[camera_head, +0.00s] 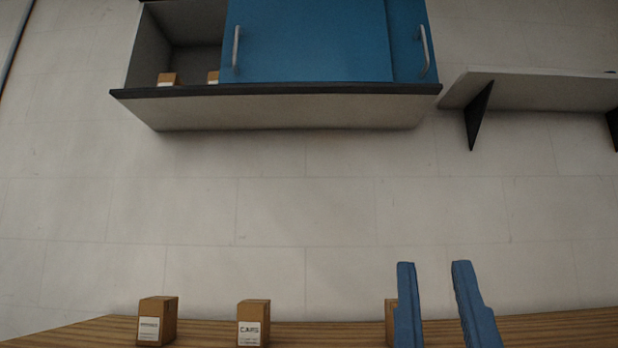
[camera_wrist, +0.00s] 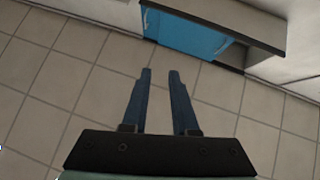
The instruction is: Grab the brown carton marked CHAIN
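My gripper (camera_head: 433,266) is at the lower right of the head view, its two blue fingers apart with nothing between them. It is also open and empty in the wrist view (camera_wrist: 160,74). No label reading CHAIN can be read. One brown carton (camera_head: 390,322) on the wooden top is partly hidden behind my left finger, and its label does not show. Another brown carton (camera_head: 253,323) reads CAPS. A third brown carton (camera_head: 157,321), farther left, has a white label too small to read for certain.
The wooden top (camera_head: 330,335) runs along the bottom of the head view. Above it hangs a wall cabinet with blue sliding doors (camera_head: 310,40); its open left part holds two small brown boxes (camera_head: 168,79). A wall shelf (camera_head: 540,90) is at right. The wrist view shows tiled floor (camera_wrist: 60,90).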

